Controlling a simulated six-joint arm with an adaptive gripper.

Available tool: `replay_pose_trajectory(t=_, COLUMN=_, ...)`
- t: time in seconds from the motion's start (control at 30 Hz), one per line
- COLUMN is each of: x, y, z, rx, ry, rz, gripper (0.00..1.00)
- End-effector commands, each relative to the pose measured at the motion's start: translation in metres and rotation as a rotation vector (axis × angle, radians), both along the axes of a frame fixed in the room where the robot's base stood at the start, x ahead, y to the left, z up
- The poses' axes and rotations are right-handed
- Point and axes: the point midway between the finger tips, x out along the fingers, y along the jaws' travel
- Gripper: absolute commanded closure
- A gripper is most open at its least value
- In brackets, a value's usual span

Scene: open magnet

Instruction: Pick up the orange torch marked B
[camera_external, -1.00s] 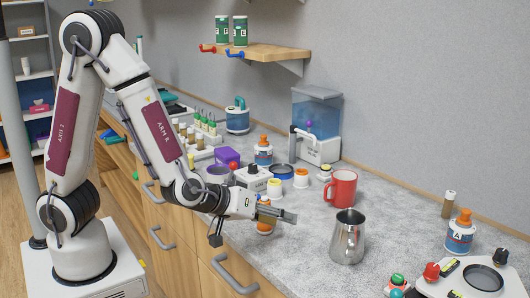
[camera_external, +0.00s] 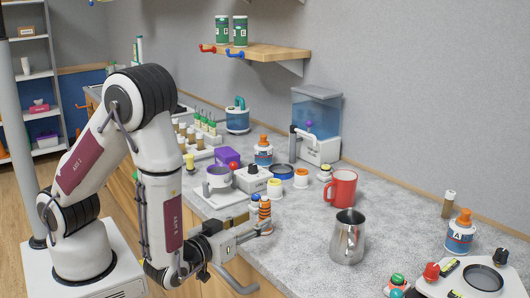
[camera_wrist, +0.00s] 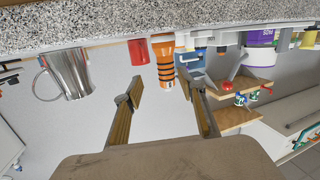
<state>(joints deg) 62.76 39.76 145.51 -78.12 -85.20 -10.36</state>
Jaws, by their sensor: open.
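The orange torch (camera_external: 265,209) with black bands stands near the counter's front edge; I cannot read a letter on it. In the wrist view, which is upside down, the orange torch (camera_wrist: 165,66) shows just beyond and between my fingertips. My gripper (camera_external: 267,227) is open and level, at the counter's front edge beside the torch's lower part. In the wrist view the two fingers of my gripper (camera_wrist: 159,90) are well apart with nothing held between them. I cannot tell whether either finger touches the torch.
A steel jug (camera_external: 348,240) and a red mug (camera_external: 341,188) stand to the right of the torch. A scale (camera_external: 220,192) and small jars crowd the left and back. A bottle marked A (camera_external: 460,238) stands far right. The counter between torch and jug is clear.

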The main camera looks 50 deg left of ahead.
Motion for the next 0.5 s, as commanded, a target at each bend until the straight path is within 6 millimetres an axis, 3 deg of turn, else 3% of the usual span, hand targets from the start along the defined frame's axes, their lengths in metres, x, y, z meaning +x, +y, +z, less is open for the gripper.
replay_pose_trajectory(t=0.2, x=-0.0107, y=0.0069, z=0.0078, rx=0.103, ry=-0.063, rz=0.018, gripper=0.60)
replay_pose_trajectory(t=0.5, x=-0.0122, y=0.0080, z=0.0096, rx=0.117, ry=-0.073, rz=0.021, gripper=0.60)
